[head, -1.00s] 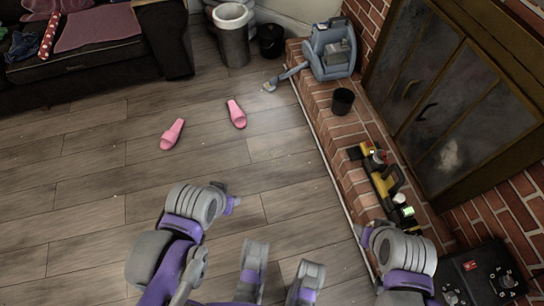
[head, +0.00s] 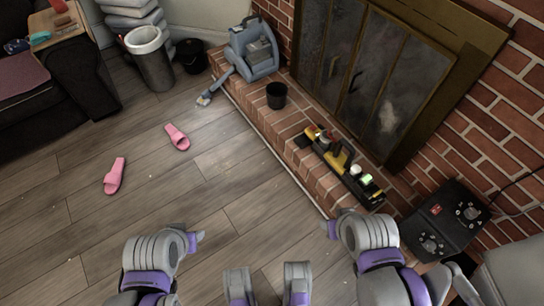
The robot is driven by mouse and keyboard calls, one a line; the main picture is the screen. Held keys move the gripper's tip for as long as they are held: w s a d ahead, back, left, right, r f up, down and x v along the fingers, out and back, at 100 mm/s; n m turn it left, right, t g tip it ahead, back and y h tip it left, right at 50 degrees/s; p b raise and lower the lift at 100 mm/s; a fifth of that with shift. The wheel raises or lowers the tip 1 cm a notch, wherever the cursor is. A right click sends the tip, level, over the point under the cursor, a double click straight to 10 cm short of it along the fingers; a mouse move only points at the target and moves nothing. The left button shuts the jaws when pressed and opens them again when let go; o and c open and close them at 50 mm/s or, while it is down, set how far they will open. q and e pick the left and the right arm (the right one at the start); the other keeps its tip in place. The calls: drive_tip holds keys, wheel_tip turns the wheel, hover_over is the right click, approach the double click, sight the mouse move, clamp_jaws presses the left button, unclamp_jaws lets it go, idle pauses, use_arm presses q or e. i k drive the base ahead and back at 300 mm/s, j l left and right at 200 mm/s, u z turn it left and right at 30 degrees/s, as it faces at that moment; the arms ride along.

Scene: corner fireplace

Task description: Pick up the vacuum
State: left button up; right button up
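The vacuum (head: 256,50) is a blue-grey machine standing upright on the raised brick hearth, at the top middle of the head view. Its hose and small nozzle (head: 205,99) hang over the hearth's front edge toward the floor. My two arms show only as grey and purple links along the bottom of the view, far from the vacuum. I cannot make out fingers of either gripper, and nothing touches the vacuum.
A black pot (head: 276,96) and a yellow-black tool holder (head: 340,160) stand on the brick hearth (head: 232,88). A black case (head: 445,222) lies at right. Pink slippers (head: 114,176) lie on the wooden floor. A bin (head: 152,65) and black bucket (head: 191,56) stand left of the vacuum.

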sight(340, 165)
drive_tip(key=i+j+z, duration=0.3)
drive_tip(key=i+z, duration=0.2)
drive_tip(key=i+j+z, duration=0.5)
drive_tip(key=i+j, duration=0.05)
drive_tip(key=i, duration=0.05)
